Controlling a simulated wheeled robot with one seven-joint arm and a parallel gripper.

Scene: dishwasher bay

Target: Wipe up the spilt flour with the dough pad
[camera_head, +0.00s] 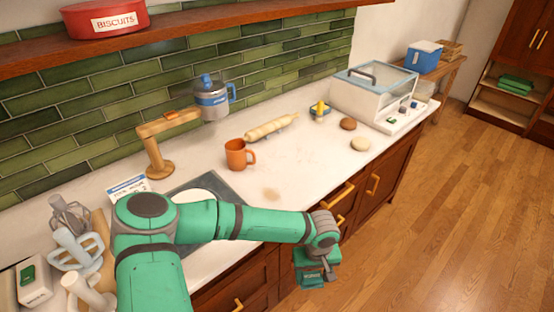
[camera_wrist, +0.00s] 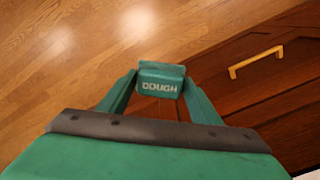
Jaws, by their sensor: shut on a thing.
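The dough pad (camera_wrist: 161,86), a green block lettered "DOUGH", sits between my gripper's fingers (camera_wrist: 158,98) in the wrist view. My gripper is shut on it. In the head view my gripper (camera_head: 315,268) hangs in front of the cabinet drawers, out past the counter's front edge and over the wood floor. The pad (camera_head: 312,280) shows at its lower end. A faint tan patch that looks like the spilt flour (camera_head: 271,194) lies on the white counter (camera_head: 300,175), behind my forearm and apart from the pad.
An orange mug (camera_head: 236,155), a rolling pin (camera_head: 270,127) and a wooden stand (camera_head: 157,150) are behind the patch. A drawer handle (camera_wrist: 256,62) is near my gripper. Counter around the patch is clear.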

